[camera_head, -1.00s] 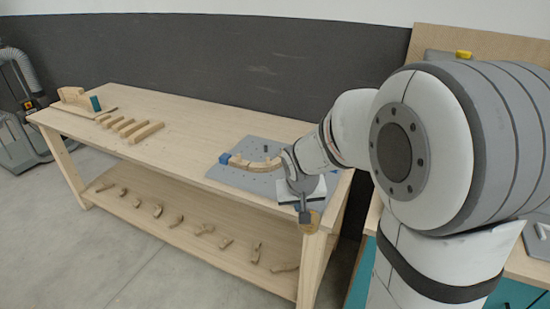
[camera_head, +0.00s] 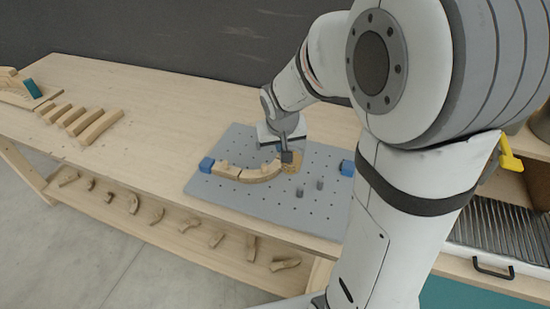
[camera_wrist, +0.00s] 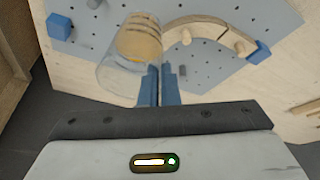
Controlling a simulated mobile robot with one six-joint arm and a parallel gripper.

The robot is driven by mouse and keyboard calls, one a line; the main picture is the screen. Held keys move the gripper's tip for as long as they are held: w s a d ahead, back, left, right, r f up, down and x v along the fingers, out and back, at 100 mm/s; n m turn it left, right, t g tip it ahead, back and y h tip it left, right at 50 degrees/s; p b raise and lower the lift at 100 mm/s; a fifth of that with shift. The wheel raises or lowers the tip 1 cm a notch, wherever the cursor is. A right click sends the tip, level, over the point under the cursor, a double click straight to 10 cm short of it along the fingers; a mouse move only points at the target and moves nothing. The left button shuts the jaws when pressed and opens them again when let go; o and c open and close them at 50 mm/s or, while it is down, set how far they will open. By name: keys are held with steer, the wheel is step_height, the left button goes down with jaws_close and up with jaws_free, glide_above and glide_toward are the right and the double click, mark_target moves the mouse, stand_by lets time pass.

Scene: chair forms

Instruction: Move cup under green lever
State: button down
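The cup (camera_wrist: 118,78) shows in the wrist view as a clear round vessel with a wood-coloured band or end. In the head view its wood-coloured part (camera_head: 293,168) is just below my gripper (camera_head: 287,157), over the grey pegboard plate. In the wrist view my blue gripper fingers (camera_wrist: 161,86) are close together at the cup's edge and appear shut on its thin wall. I see no green lever. A yellow lever (camera_head: 510,155) stands at the right, beyond my arm.
The grey plate (camera_head: 228,196) carries a curved wooden form (camera_head: 250,174), blue blocks (camera_head: 347,168) and short grey pegs (camera_head: 319,184). Wooden strips (camera_head: 84,122) lie at the left. A slatted grey tray (camera_head: 508,235) is at the right. The bench middle (camera_head: 170,120) is clear.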

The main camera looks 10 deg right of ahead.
step_height(320, 180, down, 10)
steer(key=shift+r+b, duration=0.2)
steer(key=shift+b, duration=0.15)
steer(key=shift+w+f, duration=0.1)
steer(key=shift+f, duration=0.1)
steer(key=c, duration=1.7)
jaws_free()
steer(key=shift+r, duration=0.1)
